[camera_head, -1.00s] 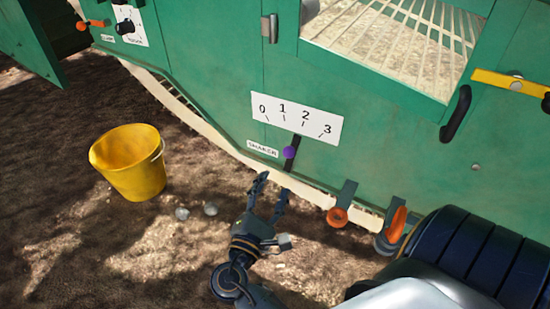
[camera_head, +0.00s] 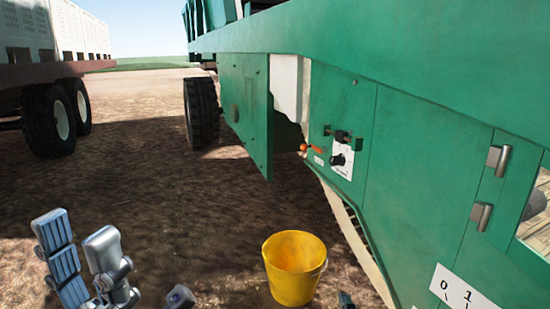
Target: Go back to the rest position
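The bucket (camera_head: 294,268) stands upright on the ground, apart from the green machine (camera_head: 408,165).
The machine's side panel has an orange-tipped lever (camera_head: 308,148) and a black knob (camera_head: 338,160). A green door (camera_head: 257,110) stands open. A trailer (camera_head: 60,40) with dark wheels is at the far left. Bare ground lies between trailer and machine.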

